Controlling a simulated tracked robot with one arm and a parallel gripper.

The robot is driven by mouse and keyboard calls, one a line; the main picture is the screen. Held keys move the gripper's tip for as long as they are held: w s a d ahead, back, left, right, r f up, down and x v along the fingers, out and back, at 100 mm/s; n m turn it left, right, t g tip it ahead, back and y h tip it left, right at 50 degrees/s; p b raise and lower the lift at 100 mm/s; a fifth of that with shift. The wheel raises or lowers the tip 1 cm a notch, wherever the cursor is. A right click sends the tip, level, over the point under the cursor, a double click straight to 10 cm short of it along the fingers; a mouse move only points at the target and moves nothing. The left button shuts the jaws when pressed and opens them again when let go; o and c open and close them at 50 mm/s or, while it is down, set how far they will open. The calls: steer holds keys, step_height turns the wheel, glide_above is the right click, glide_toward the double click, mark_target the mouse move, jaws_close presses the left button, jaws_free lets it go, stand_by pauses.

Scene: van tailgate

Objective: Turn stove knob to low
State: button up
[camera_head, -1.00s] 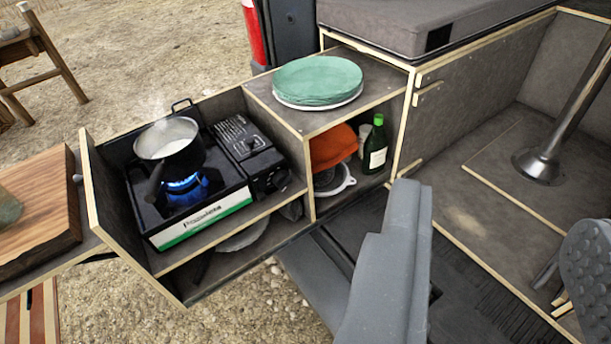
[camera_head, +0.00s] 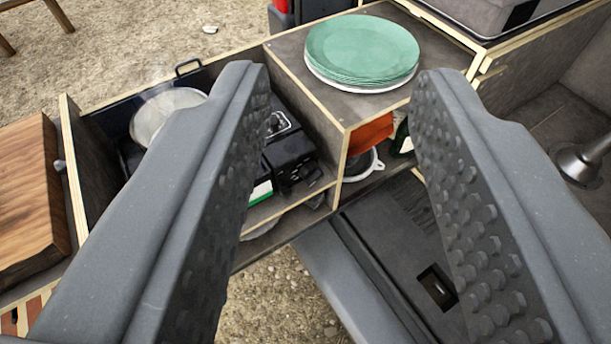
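The black portable gas stove (camera_head: 283,142) sits in the left compartment of the wooden kitchen box. Its right control section shows, with a dark knob (camera_head: 300,172) on the front face. The knob's setting is too small to tell. A pot (camera_head: 165,112) with light contents stands on the stove, partly behind my left finger. The burner flame is hidden now. My gripper (camera_head: 338,95) is wide open and empty, with its two studded grey fingers reaching up over the view. The knob shows between the fingers, nearer the left one, and neither finger visibly touches it.
Green plates (camera_head: 362,50) are stacked on the box's top to the right of the stove. An orange item (camera_head: 371,133) and a green bottle (camera_head: 403,135) stand in the compartment below. A wooden board (camera_head: 30,200) lies at the far left.

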steer(key=o, duration=0.5)
steer(key=shift+w+d, duration=0.15)
steer(key=shift+d, duration=0.05)
steer(key=shift+c, duration=0.2)
steer(key=w+d+f+n+t+h+p, duration=0.15)
steer(key=w+d+f, duration=0.25)
steer(key=w, duration=0.5)
steer(key=w+d+f+n+t+h+p, duration=0.1)
steer(key=w+d+f+n+t+h, duration=0.15)
steer(key=w+d+f, duration=0.4)
steer(key=n+g+y+p, duration=0.2)
steer(key=n+g+y, duration=0.3)
steer(key=n+y, duration=0.75)
glide_toward(316, 180)
steer(key=w+a+m+b, duration=0.1)
steer(key=w, duration=0.1)
steer(key=w+a+m+y+b, duration=0.1)
steer(key=w, duration=0.1)
steer(key=w+a+f+m+y+b, duration=0.1)
steer(key=w+a, duration=0.1)
steer(key=w, duration=0.1)
steer(key=shift+w, duration=0.15)
